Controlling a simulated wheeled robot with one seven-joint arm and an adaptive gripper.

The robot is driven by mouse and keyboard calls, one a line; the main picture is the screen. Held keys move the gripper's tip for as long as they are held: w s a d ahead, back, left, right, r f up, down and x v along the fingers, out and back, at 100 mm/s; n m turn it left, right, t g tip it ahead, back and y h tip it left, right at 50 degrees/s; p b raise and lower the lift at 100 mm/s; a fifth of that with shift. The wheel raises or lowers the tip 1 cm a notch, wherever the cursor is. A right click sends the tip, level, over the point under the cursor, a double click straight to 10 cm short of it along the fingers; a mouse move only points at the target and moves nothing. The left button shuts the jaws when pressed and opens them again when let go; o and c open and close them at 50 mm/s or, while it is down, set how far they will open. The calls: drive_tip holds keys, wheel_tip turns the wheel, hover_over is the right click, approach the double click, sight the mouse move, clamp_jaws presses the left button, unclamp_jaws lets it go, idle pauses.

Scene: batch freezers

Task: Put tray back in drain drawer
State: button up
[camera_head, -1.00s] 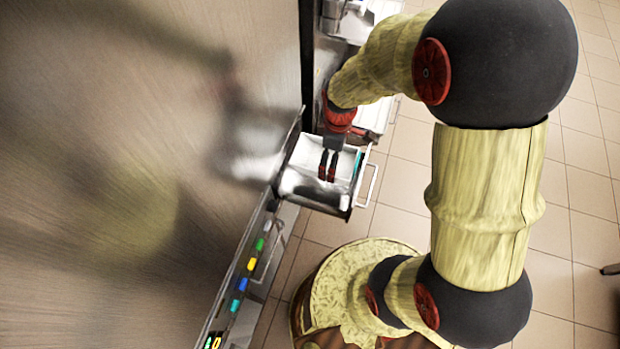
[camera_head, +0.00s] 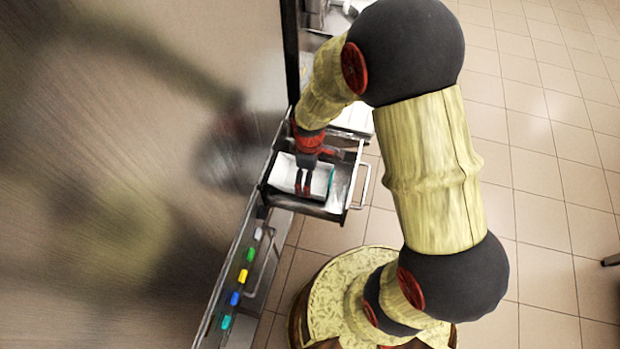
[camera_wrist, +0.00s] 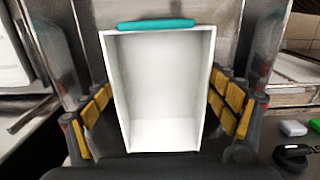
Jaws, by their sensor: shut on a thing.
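The tray (camera_head: 284,172) is a white open box with a teal handle strip (camera_head: 331,184) on its right side. In the head view it appears over or within the pulled-out steel drain drawer (camera_head: 345,172), toward the machine side; whether it rests on the drawer floor is unclear. My gripper (camera_head: 303,187) is shut on the tray. In the wrist view the tray (camera_wrist: 160,85) fills the middle, its teal handle (camera_wrist: 157,23) at the far edge. The yellow finger pads of my gripper (camera_wrist: 162,105) flank its sides.
The drawer's bar handle (camera_head: 364,187) faces the open tiled floor (camera_head: 540,240) at right. The machine's brushed-metal front (camera_head: 130,200) stands close on the left. Coloured buttons (camera_head: 239,287) line its edge below the drawer. More metal equipment is at the top.

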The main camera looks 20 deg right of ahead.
drive_tip(key=shift+s+d+f, duration=0.1)
drive_tip(key=shift+f, duration=0.2)
drive_tip(key=shift+f, duration=0.2)
drive_tip(key=o, duration=1.1)
drive_tip(key=shift+r, duration=0.1)
